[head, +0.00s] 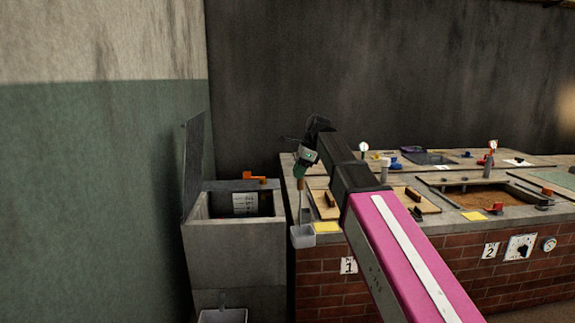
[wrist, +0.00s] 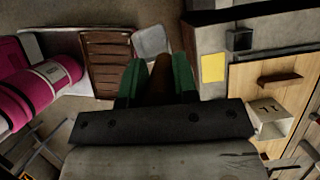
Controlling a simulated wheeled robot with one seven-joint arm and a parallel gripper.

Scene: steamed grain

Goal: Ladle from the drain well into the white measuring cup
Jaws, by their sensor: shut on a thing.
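My gripper (head: 301,168) has green fingers, also in the wrist view (wrist: 157,82), and is shut on the brown handle of the ladle. The ladle (head: 302,236) hangs down with its pale square bowl in front of the counter's left corner, right of the well; the bowl also shows in the wrist view (wrist: 151,41). I cannot see what the bowl holds. The drain well (head: 237,237) is a grey stone box at the left with its lid raised. A white marked panel (head: 245,203) shows in its opening; I cannot tell whether it is the measuring cup. The well's liquid is hidden.
A pale container (head: 222,316) sits low under a spout at the well's front. The brick counter (head: 320,285) carries wooden lids, a yellow card (head: 326,227) and a brown-filled basin (head: 487,196). An orange handle (head: 254,176) is at the well's back rim. The wall stands close left.

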